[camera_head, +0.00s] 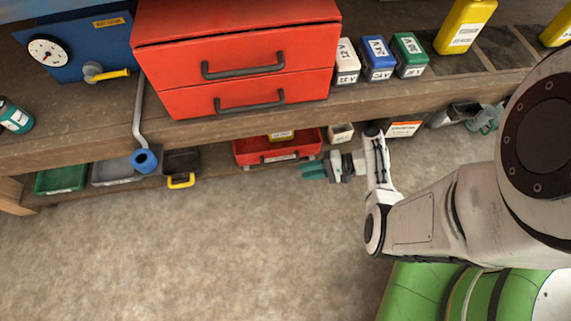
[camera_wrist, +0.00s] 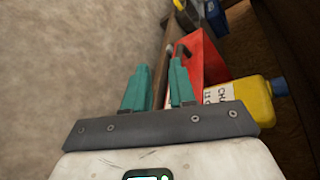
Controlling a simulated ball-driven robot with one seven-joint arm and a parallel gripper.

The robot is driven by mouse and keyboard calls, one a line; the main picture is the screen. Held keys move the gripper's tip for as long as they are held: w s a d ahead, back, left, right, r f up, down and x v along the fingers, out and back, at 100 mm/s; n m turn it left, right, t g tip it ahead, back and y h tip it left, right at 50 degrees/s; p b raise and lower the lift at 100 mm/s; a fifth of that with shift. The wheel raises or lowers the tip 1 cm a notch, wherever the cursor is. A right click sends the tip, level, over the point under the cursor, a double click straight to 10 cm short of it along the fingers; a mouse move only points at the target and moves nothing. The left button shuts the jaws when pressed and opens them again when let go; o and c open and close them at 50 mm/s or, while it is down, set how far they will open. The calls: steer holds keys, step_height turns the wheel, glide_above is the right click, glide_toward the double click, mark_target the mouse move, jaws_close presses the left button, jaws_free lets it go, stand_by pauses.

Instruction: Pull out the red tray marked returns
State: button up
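The red tray (camera_head: 308,146) sits on the low shelf under the bench, with a pale label and a dark handle on its front. The label is too small to read. In the wrist view the tray (camera_wrist: 205,58) is to the right of and beyond my fingers; its dark handle (camera_wrist: 183,50) is close to the right fingertip. My gripper (camera_head: 305,172) has teal fingers and is in front of the tray's right end, above the floor. In the wrist view my gripper (camera_wrist: 160,66) is open, with nothing visible between its fingers. A yellow bottle (camera_wrist: 255,98) overlaps the tray's near end.
A green tray (camera_head: 60,178), a grey tray (camera_head: 112,172) and a black bin with a yellow handle (camera_head: 182,166) are left on the low shelf. A small box (camera_head: 341,132) is right of the tray. Red drawers (camera_head: 240,58) stand above. The floor (camera_head: 190,250) in front is clear.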

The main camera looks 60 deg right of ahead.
mark_target(285, 162)
steer(key=w+f+m+t+b, duration=0.1)
steer(key=w, duration=0.1)
steer(key=w+f+m+h+b, duration=0.1)
steer(key=w, duration=0.2)
steer(key=w+f+m+t+h+b, duration=0.1)
steer(key=w+b, duration=0.1)
steer(key=w, duration=0.1)
steer(key=shift+d+t, duration=0.3)
steer(key=shift+d, duration=0.05)
steer(key=shift+w+a, duration=0.15)
steer(key=shift+w, duration=0.3)
steer(key=shift+c, duration=0.4)
jaws_close()
